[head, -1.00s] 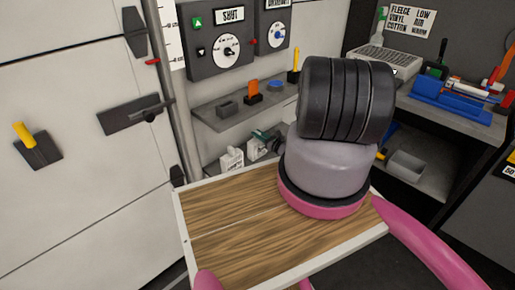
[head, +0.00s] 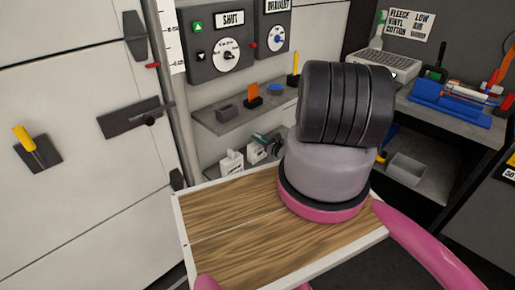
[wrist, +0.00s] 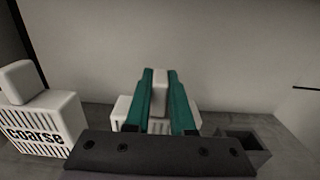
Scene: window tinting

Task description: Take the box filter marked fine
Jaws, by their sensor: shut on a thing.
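My gripper (wrist: 160,105) has teal fingers and is shut on the upright grip of a white box filter (wrist: 121,107) in the wrist view. The filter's body shows on both sides of the fingers, and its front is hidden by my gripper's dark bar, so I cannot read its mark. A second white filter marked coarse (wrist: 45,125) stands to its left, apart from my fingers. In the head view both the coarse filter (head: 231,163) and the held filter (head: 256,153) are small on the lower shelf, partly behind my arm.
A small dark open bin (wrist: 243,143) stands close to the right of the held filter. The upper shelf (head: 235,118) lies above the filters. A white wall is behind them. A grey bin (head: 407,168) is on a shelf at the right.

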